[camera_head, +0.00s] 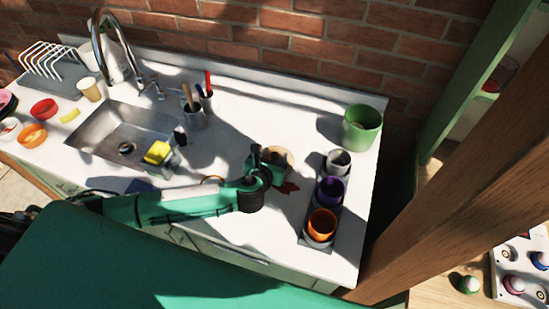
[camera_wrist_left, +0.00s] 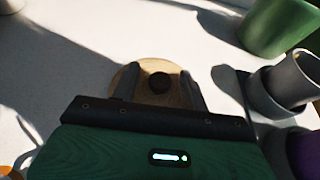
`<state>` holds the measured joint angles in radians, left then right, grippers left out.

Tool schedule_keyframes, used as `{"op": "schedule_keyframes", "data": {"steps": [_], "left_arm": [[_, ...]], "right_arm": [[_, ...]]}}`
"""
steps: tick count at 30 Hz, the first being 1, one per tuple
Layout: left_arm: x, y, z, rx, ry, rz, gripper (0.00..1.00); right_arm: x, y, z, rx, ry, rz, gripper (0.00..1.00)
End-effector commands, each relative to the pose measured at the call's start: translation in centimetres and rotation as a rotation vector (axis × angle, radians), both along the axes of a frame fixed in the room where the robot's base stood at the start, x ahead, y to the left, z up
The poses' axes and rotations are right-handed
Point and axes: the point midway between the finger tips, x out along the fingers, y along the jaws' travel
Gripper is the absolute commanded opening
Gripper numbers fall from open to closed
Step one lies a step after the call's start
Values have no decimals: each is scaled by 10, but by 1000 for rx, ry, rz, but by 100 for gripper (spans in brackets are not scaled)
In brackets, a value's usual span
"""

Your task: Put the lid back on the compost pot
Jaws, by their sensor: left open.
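The lid is a round, light wooden disc (camera_head: 281,156) with a dark knob, lying on the white counter. In the left wrist view the lid (camera_wrist_left: 150,98) shows between my fingers, its knob at the middle. My left gripper (camera_wrist_left: 158,88) is open, with one finger on each side of the knob and a gap on both sides. In the head view my left gripper (camera_head: 270,163) covers part of the lid. The compost pot looks to be the green pot (camera_head: 362,130), open-topped at the counter's back right; it also shows in the left wrist view (camera_wrist_left: 278,27). My right gripper is not seen.
A dark tray (camera_head: 307,239) with grey, purple (camera_head: 330,190) and orange (camera_head: 321,225) cups stands right of the lid. The sink (camera_head: 122,135) and a utensil cup (camera_head: 194,117) are to the left. The counter between lid and green pot is mostly clear.

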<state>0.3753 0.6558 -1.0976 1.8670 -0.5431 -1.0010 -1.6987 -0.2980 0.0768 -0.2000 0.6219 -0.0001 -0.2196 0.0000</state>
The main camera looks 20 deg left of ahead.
Motion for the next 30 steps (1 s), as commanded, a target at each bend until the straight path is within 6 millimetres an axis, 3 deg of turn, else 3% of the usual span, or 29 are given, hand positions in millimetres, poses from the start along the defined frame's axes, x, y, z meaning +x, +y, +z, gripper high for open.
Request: {"op": "schedule_keyframes", "data": {"steps": [10, 17, 30], "left_arm": [[6, -1, -3, 0, 0, -1, 45], [6, 0, -3, 0, 0, -1, 0], [6, 0, 7, 0, -3, 0, 0]], "right_arm": [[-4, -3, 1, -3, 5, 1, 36], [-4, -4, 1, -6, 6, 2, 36], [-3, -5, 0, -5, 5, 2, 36]]}}
